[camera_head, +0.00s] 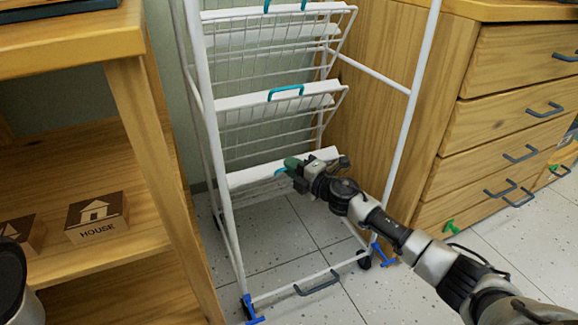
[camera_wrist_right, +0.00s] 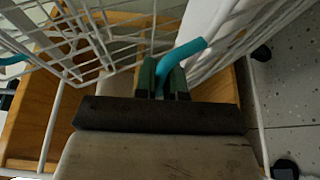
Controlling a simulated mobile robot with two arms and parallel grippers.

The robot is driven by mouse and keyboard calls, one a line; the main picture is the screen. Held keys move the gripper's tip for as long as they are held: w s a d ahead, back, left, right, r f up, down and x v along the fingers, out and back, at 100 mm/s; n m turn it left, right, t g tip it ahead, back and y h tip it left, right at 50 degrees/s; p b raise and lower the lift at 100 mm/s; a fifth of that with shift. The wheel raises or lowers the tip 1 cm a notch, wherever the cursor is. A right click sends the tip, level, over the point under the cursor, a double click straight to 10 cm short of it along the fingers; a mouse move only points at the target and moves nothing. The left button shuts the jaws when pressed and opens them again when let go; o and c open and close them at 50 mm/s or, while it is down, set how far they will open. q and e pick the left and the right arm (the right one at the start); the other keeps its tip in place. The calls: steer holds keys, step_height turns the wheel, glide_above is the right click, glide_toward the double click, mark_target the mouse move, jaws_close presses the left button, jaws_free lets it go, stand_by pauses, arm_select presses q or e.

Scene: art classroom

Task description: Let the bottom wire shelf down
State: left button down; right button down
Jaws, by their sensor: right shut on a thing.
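A white metal rack (camera_head: 212,130) stands on the floor with several wire shelves stacked in it. The bottom wire shelf (camera_head: 243,177) has a white front edge and a teal handle (camera_head: 280,171). My right gripper (camera_head: 292,165) reaches in from the lower right and covers much of this shelf's right part. In the right wrist view the green fingers (camera_wrist_right: 163,78) are closed around the teal handle (camera_wrist_right: 183,58). My left gripper is not in view.
Two upper wire shelves with teal handles, the middle one (camera_head: 278,101) and the top one (camera_head: 270,14), hang above. A wooden drawer cabinet (camera_head: 455,150) stands close on the right, a wooden shelf unit (camera_head: 135,100) on the left. Tiled floor (camera_head: 300,226) is clear below the bottom shelf.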

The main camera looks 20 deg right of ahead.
steer(key=s+f+b, duration=0.7)
steer(key=s+f, duration=0.4)
steer(key=f, duration=0.2)
steer(key=shift+d+f, duration=0.15)
steer(key=shift+f, duration=0.1)
steer(key=c, duration=1.5)
jaws_free()
steer(key=shift+r, duration=0.1)
steer(key=shift+d, duration=0.1)
steer(key=p+v, duration=0.4)
steer(key=v, duration=0.6)
steer(key=shift+s+p, duration=0.35)
steer(key=shift+s, duration=0.05)
steer(key=shift+d, duration=0.1)
